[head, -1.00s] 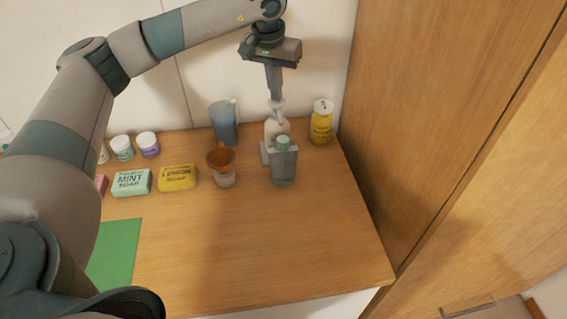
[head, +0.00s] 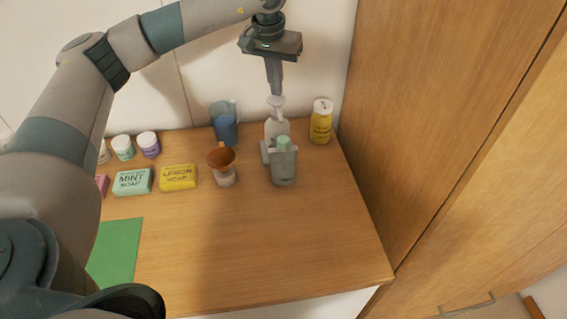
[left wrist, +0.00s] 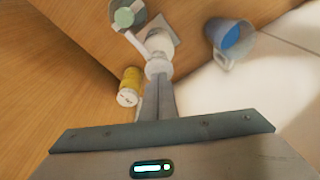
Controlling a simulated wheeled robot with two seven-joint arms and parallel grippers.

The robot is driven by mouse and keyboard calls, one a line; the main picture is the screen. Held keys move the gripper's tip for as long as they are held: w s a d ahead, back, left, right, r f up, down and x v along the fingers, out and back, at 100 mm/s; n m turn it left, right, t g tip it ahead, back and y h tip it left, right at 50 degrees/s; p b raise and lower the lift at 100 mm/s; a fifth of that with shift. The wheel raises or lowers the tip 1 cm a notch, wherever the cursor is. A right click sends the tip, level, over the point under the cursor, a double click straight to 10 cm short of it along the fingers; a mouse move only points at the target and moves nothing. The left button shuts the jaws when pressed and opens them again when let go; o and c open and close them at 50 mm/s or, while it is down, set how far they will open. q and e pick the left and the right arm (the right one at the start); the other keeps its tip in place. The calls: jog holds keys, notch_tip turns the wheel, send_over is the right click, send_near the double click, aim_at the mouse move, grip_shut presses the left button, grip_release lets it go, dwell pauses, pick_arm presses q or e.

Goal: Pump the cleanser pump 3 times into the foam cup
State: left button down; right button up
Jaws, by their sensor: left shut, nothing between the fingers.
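The cleanser pump (head: 277,128) is a white pump bottle at the back right of the counter; its head and spout also show in the left wrist view (left wrist: 158,43). My left gripper (head: 276,93) is shut and empty, pointing down at the pump head. Its fingertips touch the head or hover just above it; I cannot tell which. A grey container with a pale green round top (head: 283,166) stands directly in front, on the spout's side; it seems to be the foam cup, but I cannot be sure. It also shows in the left wrist view (left wrist: 126,16). My right gripper is not in view.
A blue jug (head: 223,123) stands left of the pump and a yellow bottle (head: 320,124) right of it. A brown funnel (head: 221,158) sits on a small jar. Soap bars (head: 178,177) lie further left. A wooden panel (head: 440,110) bounds the right.

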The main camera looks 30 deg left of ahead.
pick_arm(q)
jog(key=shift+f+b, duration=0.35)
jog(key=shift+f, duration=0.05)
jog(key=shift+f+b, duration=0.5)
jog(key=shift+f, duration=0.2)
jog(key=shift+r, duration=0.1)
jog(key=shift+r+p, duration=0.55)
jog(key=shift+r, duration=0.5)
jog(key=shift+f, duration=0.25)
